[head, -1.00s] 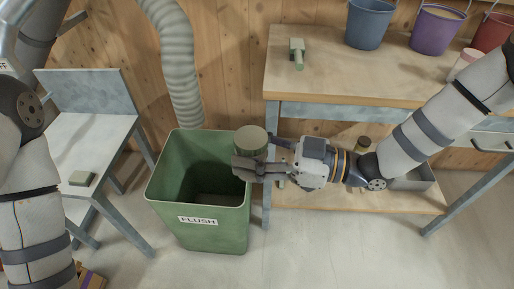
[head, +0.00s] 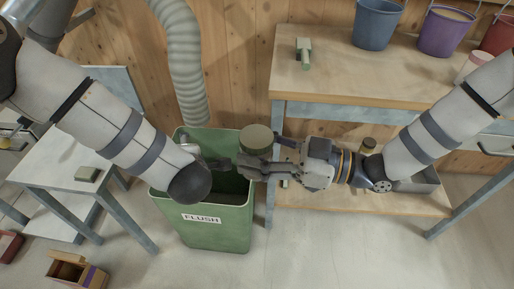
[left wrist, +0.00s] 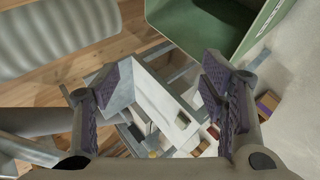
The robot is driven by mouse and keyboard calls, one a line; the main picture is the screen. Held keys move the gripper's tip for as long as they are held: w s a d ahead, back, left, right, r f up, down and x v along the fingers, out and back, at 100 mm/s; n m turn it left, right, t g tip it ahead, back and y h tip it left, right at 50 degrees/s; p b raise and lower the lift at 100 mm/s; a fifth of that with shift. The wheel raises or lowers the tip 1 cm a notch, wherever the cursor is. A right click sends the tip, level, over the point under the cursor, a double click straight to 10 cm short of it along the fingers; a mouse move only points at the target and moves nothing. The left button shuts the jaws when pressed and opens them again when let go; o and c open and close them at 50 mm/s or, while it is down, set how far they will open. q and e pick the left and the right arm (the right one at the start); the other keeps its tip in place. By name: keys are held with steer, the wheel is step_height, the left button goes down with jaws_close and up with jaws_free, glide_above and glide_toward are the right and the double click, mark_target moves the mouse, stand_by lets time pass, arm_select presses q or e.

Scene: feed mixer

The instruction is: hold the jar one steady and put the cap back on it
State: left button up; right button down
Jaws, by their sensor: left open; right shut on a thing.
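My right gripper (head: 250,165) is shut on a round container with an olive-green top (head: 256,138), which I take to be jar one. It is upright, at the right rim of the green bin. Whether that top is a cap or the jar's open mouth cannot be told, and I see no separate cap. My left arm now reaches in from the left, and its gripper is mostly hidden behind its own links over the bin. In the left wrist view my left gripper (left wrist: 160,92) is open, with nothing between its fingers.
The green bin marked FLUSH (head: 212,235) stands below both grippers, with a ribbed hose (head: 185,65) behind it. A wooden workbench (head: 345,85) with buckets is at the right. A grey side table (head: 60,165) with a small greenish block (head: 87,174) is at the left.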

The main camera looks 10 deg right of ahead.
arm_select(q)
steer(key=w+d+r+n+g+y, duration=0.1)
steer(key=w+d+r+n+y, duration=0.15)
steer(key=r+n, duration=0.6)
step_height(320, 180, up, 15)
steer(key=n+g+h, duration=0.5)
steer(key=n+g, duration=0.4)
steer(key=n, duration=0.7)
glide_above(256, 136)
steer(key=shift+f+m, duration=0.1)
steer(key=shift+m, duration=0.15)
steer(key=shift+f, duration=0.15)
step_height(256, 136, down, 8)
steer(key=shift+r, duration=0.1)
